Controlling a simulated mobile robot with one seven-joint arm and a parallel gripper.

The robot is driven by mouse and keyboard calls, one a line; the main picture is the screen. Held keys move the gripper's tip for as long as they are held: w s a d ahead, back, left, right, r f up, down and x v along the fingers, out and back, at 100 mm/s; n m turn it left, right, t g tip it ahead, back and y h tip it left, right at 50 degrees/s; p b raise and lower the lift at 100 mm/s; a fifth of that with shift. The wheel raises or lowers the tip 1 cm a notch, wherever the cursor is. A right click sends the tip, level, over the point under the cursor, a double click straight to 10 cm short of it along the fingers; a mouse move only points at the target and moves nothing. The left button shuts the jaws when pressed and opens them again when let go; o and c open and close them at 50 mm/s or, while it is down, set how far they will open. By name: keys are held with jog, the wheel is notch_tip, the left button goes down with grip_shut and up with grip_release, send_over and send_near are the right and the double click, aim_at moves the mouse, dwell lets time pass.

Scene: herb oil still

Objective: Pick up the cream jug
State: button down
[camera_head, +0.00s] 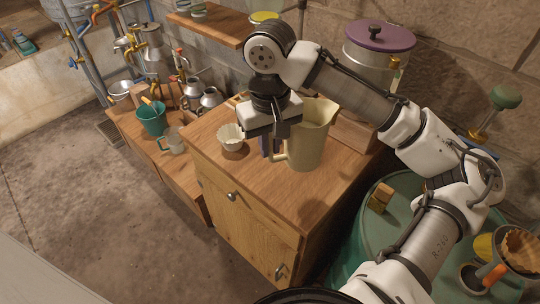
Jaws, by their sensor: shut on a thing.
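The cream jug (309,138) stands upright on the wooden cabinet top, toward its right side. Its handle side faces left, toward my gripper. My gripper (275,140) points down at the jug's left side and is shut on the jug at its handle. The fingertips are small and partly merge with the jug's edge, so the exact contact is hard to see. I cannot tell whether the jug's base is lifted off the wood.
A cream fluted bowl (231,138) stands left of the gripper, with a dark blue item (267,146) close behind the fingers. A purple-lidded steel pot (378,52) stands behind the jug. A green drum (400,205) is at right. The cabinet top's front (265,180) is clear.

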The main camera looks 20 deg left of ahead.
jog(key=shift+r, duration=3.15)
